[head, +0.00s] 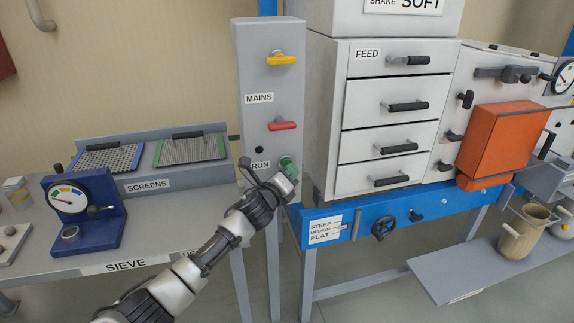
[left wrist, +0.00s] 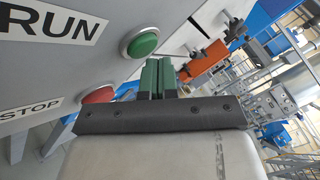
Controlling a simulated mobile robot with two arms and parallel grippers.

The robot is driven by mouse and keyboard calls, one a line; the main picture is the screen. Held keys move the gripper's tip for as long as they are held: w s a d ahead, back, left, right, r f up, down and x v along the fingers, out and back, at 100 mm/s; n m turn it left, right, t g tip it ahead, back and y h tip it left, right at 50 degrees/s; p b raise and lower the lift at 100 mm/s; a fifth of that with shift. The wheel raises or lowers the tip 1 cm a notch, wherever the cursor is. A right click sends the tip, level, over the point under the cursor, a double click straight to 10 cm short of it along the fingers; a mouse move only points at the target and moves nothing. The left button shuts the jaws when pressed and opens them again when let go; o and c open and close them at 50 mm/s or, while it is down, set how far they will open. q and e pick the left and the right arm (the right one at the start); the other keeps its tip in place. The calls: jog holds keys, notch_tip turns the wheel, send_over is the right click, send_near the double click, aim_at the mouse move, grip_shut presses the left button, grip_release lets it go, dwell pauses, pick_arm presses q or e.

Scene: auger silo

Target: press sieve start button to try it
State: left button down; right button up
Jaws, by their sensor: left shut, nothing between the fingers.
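A grey control post (head: 252,60) carries a MAINS label (head: 259,98) and a RUN label (head: 260,165). In the left wrist view a round green button (left wrist: 143,43) sits beside the RUN label, and a red button (left wrist: 100,95) sits by a STOP label (left wrist: 30,112). My left gripper (head: 287,172) is in front of the post's lower part, just right of the RUN label, and hides the STOP area in the head view. Its green fingers (left wrist: 158,77) are shut and empty, close to the green button; I see no contact. My right gripper is not in view.
A yellow handle (head: 282,59) and a red handle (head: 283,125) stick out above my gripper. A bench with two screens (head: 192,148) and a blue gauge stand (head: 84,215) stands left. A white drawer cabinet (head: 397,120) on a blue frame stands close on the right.

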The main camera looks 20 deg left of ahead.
pick_arm(q)
jog(key=shift+w+a, duration=0.3)
jog(key=shift+w, duration=0.1)
dwell(0.8)
dwell(0.5)
jog(key=shift+s+d, duration=0.5)
jog(key=shift+s, duration=0.25)
jog(key=s+d+p, duration=0.1)
jog(key=s, duration=0.1)
jog(key=s+d, duration=0.2)
jog(key=shift+s+p, duration=0.1)
jog(key=shift+p, duration=0.25)
jog(key=shift+a, duration=0.1)
